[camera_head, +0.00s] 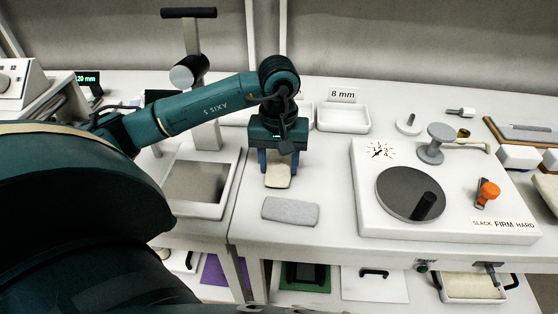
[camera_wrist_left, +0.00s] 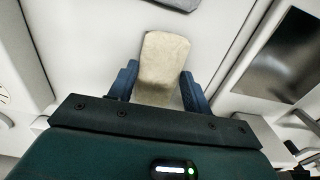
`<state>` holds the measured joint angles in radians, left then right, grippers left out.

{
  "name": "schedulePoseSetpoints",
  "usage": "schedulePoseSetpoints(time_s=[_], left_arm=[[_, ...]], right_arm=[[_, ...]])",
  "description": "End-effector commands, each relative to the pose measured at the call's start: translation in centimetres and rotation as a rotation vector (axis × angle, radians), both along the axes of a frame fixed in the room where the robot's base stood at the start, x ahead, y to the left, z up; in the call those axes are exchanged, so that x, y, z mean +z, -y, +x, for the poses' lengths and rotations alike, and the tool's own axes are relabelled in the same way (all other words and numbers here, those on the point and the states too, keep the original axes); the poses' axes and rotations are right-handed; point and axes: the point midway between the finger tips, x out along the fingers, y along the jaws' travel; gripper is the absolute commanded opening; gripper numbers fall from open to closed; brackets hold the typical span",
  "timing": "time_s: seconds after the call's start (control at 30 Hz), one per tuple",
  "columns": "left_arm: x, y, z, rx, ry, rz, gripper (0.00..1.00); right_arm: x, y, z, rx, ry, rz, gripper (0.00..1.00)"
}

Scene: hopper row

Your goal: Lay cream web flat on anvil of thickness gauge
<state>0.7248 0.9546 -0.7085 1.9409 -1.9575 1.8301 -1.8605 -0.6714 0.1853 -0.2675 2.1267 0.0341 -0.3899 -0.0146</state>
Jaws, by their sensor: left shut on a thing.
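My left gripper (camera_head: 279,160) is shut on the cream web (camera_head: 278,180), a pale rounded slab whose free end sticks out below the fingers. The web also shows between the blue fingers in the left wrist view (camera_wrist_left: 163,62). It is over the white table, just behind a grey pad (camera_head: 290,211). To the right is a white unit (camera_head: 370,215) with a small dial and a dark round plate (camera_head: 410,193). To the left is a stand with a square metal plate (camera_head: 197,188) in a white frame. I cannot tell for sure which is the thickness gauge. My right gripper is not in view.
A white tray (camera_head: 343,117) marked 8 mm stands behind. A T-handled column (camera_head: 200,75) stands at the left. Bare table lies around the grey pad.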

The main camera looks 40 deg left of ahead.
Motion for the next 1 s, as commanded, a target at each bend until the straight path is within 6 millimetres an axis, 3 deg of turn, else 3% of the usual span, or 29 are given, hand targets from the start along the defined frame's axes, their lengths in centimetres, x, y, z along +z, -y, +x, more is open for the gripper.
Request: schedulePoseSetpoints(time_s=[0.37, 0.4, 0.63, 1.0], left_arm=[[-0.9, 0.0, 0.0, 0.000, 0.002, 0.000, 0.27], [-0.9, 0.0, 0.0, 0.000, 0.002, -0.001, 0.50], [-0.7, 0.0, 0.0, 0.000, 0.001, 0.000, 0.69], [-0.1, 0.0, 0.0, 0.000, 0.001, 0.000, 0.71]], right_arm=[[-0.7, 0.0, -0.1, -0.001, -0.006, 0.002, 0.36], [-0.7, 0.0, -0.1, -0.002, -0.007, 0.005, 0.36], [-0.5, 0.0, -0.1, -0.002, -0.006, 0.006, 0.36], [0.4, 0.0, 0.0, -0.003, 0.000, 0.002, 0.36]])
